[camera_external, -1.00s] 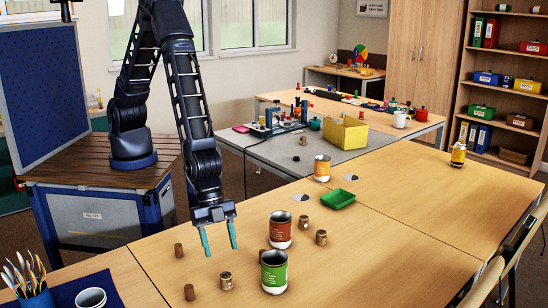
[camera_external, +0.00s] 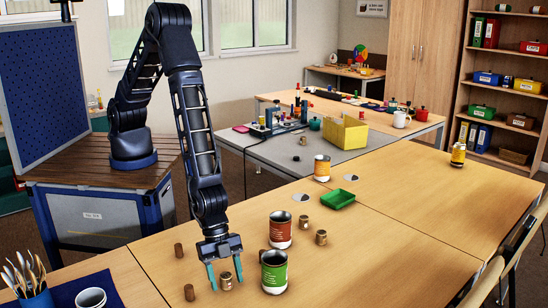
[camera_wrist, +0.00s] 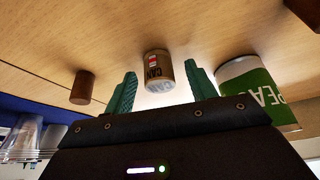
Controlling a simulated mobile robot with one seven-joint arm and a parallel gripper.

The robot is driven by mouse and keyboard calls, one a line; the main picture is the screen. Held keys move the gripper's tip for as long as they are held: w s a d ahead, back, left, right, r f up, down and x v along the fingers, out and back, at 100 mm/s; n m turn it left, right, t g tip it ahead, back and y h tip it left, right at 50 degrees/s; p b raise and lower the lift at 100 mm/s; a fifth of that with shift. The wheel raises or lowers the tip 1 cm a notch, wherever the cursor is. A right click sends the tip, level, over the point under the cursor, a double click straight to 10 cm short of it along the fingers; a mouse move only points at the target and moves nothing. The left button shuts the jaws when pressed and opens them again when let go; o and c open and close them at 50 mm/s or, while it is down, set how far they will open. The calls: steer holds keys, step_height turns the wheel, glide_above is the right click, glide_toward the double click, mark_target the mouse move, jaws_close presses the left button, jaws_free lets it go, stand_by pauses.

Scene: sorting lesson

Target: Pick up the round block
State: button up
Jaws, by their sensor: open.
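My gripper (camera_external: 225,274) is open and low over the near table, its teal fingers pointing down. A small brown can-like cylinder (camera_external: 226,281) stands between the fingers, with a gap to each. In the wrist view this cylinder (camera_wrist: 158,72) shows a pale label with a red patch, between the open fingers of my gripper (camera_wrist: 160,85). Plain brown round blocks stand to the left: one nearer (camera_external: 189,292), one farther back (camera_external: 179,250). One plain round block shows left of the fingers in the wrist view (camera_wrist: 82,88). The frames do not settle which the task means.
A green can (camera_external: 274,273) stands close to the right of my gripper, also in the wrist view (camera_wrist: 252,88). A red-brown can (camera_external: 280,230) and small cylinders (camera_external: 321,237) stand behind.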

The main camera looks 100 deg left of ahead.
mark_target(226, 275)
steer(key=shift+f, duration=0.1)
steer(key=shift+c, duration=0.3)
steer(key=c, duration=1)
step_height(226, 275, up, 20)
